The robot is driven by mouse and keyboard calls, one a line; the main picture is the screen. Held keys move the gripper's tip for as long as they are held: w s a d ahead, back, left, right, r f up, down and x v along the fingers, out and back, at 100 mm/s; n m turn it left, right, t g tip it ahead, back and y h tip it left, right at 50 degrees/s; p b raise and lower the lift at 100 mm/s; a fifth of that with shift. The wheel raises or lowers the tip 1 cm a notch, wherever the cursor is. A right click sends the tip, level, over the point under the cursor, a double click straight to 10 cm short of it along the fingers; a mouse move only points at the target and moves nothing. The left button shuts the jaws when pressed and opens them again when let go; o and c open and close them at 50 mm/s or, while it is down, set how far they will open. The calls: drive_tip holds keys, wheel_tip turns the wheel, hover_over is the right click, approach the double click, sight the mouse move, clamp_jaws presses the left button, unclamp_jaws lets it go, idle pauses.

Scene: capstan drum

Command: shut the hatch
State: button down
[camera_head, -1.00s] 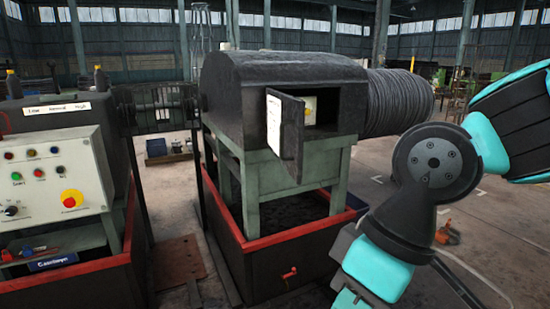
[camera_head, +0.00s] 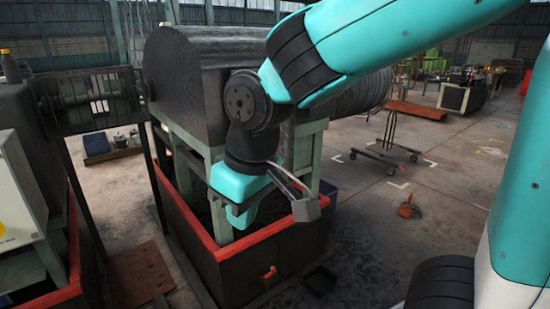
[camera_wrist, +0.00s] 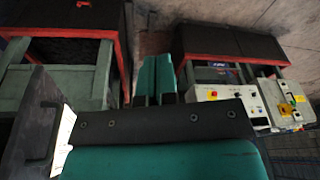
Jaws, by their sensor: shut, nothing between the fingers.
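The hatch belongs to the dark drum housing (camera_head: 185,80). In the head view my arm now covers the hatch and its opening. In the wrist view, which looks upside down, a dark panel with a bar handle (camera_wrist: 38,125) stands close at the left edge; it looks like the open hatch door. My gripper (camera_head: 240,210) is low in front of the housing, above the red-rimmed base. Its teal fingers are together and empty in the wrist view (camera_wrist: 154,65), to the right of the panel. I cannot tell whether the gripper touches the panel.
A trolley (camera_head: 385,152) and an orange object (camera_head: 408,209) stand on open floor at the right.

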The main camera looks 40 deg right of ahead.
drive_tip(key=w+d+r+m+t+h, duration=0.1)
drive_tip(key=w+d+r+m+h, duration=0.3)
drive_tip(key=w, duration=0.3)
drive_tip(key=w+d+r+m+t+h, duration=0.1)
drive_tip(key=w+d+m+h, duration=0.2)
drive_tip(key=w+d, duration=0.4)
approach(286, 167)
wheel_tip(286, 167, down, 5)
drive_tip(key=w, duration=0.2)
drive_tip(key=shift+d+h, duration=0.3)
drive_tip(key=shift+d, duration=0.8)
drive_tip(key=shift+d, duration=0.15)
